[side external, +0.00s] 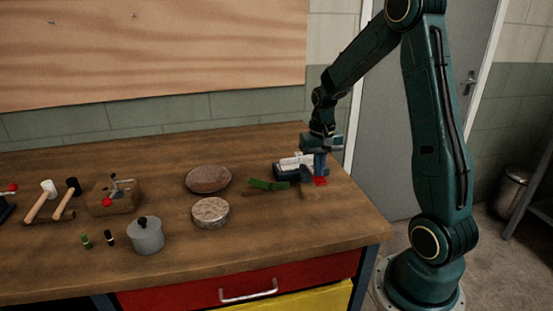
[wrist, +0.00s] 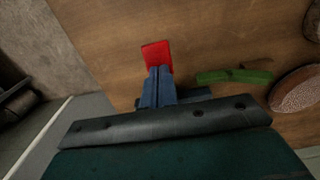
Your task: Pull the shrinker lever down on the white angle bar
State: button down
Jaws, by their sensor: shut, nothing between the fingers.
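A dark shrinker (side external: 290,173) stands near the table's right end, with the white angle bar (side external: 292,163) lying across its top. My gripper (side external: 320,172) points down at the shrinker's right side; its blue fingers are together with nothing between them. A flat red piece (side external: 321,181) is just beyond the fingertips, and it also shows in the wrist view (wrist: 157,55). I cannot tell whether it is the lever's end or whether the fingers touch it. In the wrist view my gripper (wrist: 156,71) hides most of the shrinker, and the white bar is not visible.
A green strip (side external: 268,185) lies just left of the shrinker. Two round pads (side external: 208,179) (side external: 211,212) are further left, then a grey lidded pot (side external: 147,236), a wooden block with a red-knobbed tool (side external: 113,202) and mallets (side external: 42,202). The table's right edge is close.

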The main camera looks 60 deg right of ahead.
notch_tip(320, 180, up, 9)
dwell(1.3)
jog(key=shift+f, duration=0.1)
jog(key=shift+a, duration=0.1)
dwell(0.5)
jog(key=s+a+r+n+t, duration=0.1)
jog(key=s+a+r+n, duration=0.1)
jog(key=a+r, duration=0.3)
jog(key=s+a+r+n+t, duration=0.1)
jog(key=s+a+r+n, duration=0.1)
jog(key=a, duration=0.5)
jog(key=s+a+n+t, duration=0.3)
jog(key=s+a+n, duration=0.2)
jog(key=s+a, duration=0.4)
jog(key=shift+s+a+r+t, duration=0.3)
jog(key=shift+s+r, duration=0.15)
dwell(0.6)
